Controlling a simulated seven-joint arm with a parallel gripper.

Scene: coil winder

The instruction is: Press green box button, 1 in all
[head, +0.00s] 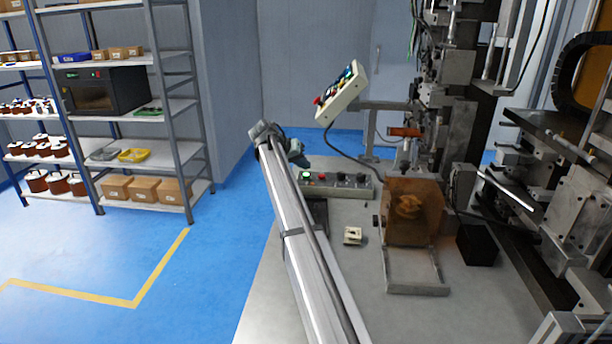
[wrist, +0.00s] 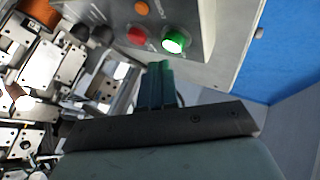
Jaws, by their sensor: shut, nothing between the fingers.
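The grey control box (head: 335,186) lies on the bench, with a lit green button (head: 306,176) at its left end and a red button (head: 322,177) beside it. In the wrist view the green button (wrist: 174,42) glows near the top centre, right of the red button (wrist: 137,36). My gripper (head: 302,162) is over the left end of the box, close to the green button. In the wrist view its teal fingertips (wrist: 158,68) are shut and empty, just below the green button in the picture. I cannot tell the exact gap between them.
A tilted control panel (head: 342,92) on a stand rises behind the box. Black knobs (head: 350,179) sit farther along the box. A small white part (head: 353,236) and a brown fixture (head: 412,215) are on the bench, with machinery to the right. Shelving (head: 120,120) stands left.

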